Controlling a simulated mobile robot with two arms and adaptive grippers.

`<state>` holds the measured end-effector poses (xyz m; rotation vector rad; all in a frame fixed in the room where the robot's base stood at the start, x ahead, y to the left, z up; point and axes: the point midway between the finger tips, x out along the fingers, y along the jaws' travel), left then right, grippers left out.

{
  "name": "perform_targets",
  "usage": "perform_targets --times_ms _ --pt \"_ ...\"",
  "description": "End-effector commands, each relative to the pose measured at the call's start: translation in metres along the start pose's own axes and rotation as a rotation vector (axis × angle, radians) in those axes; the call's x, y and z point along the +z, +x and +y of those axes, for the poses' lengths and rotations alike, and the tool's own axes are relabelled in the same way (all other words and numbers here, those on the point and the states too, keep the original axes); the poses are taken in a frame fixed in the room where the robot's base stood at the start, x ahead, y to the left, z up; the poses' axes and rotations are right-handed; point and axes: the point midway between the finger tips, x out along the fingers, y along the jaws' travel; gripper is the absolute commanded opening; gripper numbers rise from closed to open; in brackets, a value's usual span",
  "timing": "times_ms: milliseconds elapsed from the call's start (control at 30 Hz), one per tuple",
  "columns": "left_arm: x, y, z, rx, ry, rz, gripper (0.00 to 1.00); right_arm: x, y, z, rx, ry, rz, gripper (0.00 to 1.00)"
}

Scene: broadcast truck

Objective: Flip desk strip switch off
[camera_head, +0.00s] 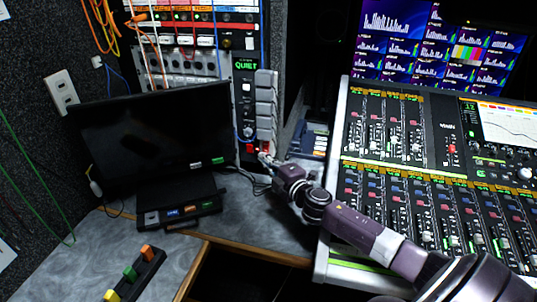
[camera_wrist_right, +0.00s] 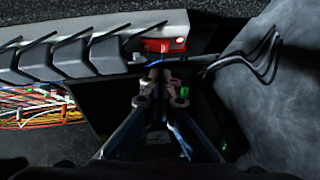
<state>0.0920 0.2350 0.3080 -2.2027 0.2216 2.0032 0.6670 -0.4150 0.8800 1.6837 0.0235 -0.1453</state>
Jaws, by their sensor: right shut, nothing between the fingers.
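The desk strip (camera_head: 266,100) is a grey power strip with several block-like sockets, standing upright beside the rack panel. It also shows in the right wrist view (camera_wrist_right: 105,55), running across the top left. Its red switch (camera_wrist_right: 160,45) is at the strip's end, with a small pale spot on its right. Which way the switch is tipped is too small to tell. My right gripper (camera_head: 264,156) is at the strip's lower end. In the right wrist view its fingers (camera_wrist_right: 162,75) are together, empty, just below the red switch; contact cannot be told. My left gripper is not in view.
A dark monitor (camera_head: 155,130) stands on the grey desk left of my right gripper. A mixing console (camera_head: 400,170) lies to the right, close to my right arm. Black cables (camera_wrist_right: 245,55) run beside the strip's end. Coloured sliders (camera_head: 130,272) sit on the front desk.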

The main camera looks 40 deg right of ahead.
Motion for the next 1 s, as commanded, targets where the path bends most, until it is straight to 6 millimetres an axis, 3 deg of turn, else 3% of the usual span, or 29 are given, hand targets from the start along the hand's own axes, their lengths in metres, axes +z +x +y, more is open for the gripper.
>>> perform_targets --times_ms 233,1000 --pt "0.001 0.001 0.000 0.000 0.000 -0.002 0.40 0.021 0.018 -0.001 -0.001 0.000 -0.003 0.00" --pt "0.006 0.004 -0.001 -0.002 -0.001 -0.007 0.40 0.029 0.025 -0.003 -0.001 -0.001 -0.005 0.00"
